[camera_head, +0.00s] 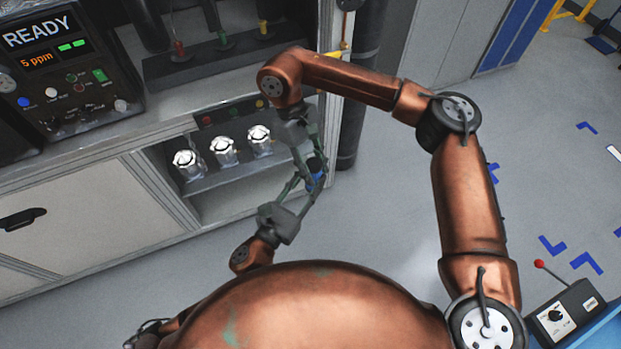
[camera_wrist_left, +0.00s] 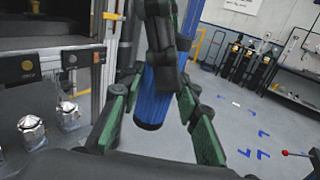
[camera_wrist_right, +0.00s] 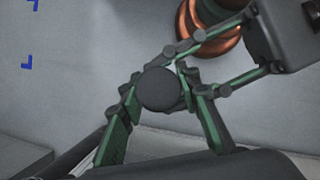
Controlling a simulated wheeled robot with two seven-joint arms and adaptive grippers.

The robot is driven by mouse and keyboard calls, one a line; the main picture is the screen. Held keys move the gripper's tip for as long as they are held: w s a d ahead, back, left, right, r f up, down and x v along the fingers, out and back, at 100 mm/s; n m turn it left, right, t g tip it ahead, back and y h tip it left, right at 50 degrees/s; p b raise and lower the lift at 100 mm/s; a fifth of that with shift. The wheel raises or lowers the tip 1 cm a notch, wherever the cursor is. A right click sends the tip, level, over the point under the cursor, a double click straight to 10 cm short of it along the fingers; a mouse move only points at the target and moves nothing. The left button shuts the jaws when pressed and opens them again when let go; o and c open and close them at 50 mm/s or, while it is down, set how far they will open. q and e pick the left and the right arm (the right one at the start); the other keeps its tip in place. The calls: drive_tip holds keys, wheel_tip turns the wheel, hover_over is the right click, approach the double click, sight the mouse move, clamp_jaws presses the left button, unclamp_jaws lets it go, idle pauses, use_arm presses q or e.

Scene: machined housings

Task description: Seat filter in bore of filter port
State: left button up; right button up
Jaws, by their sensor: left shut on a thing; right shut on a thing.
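The filter is a blue cylinder (camera_head: 315,181) with a dark end, held in the air right of the shelf. In the left wrist view the blue filter (camera_wrist_left: 158,95) hangs between the fingers with its dark end down. My left gripper (camera_head: 305,188) is shut on it from below. My right gripper (camera_head: 313,160) is shut on it from above, so both grippers hold it. In the right wrist view the filter's dark round end (camera_wrist_right: 161,89) faces the camera. Three silver ported fittings stand on the shelf, the nearest to the filter being the right fitting (camera_head: 260,140); no bore opening is clear.
The cabinet shelf (camera_head: 215,184) is left of the grippers. A control box reading READY (camera_head: 60,70) stands on the counter above. A dark vertical post (camera_head: 357,110) is just behind the grippers. Open grey floor (camera_head: 385,240) lies to their right.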

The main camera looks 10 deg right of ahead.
drive_tip(key=o, duration=1.2)
drive_tip(key=shift+a, duration=0.1)
drive_tip(key=shift+o, duration=0.2)
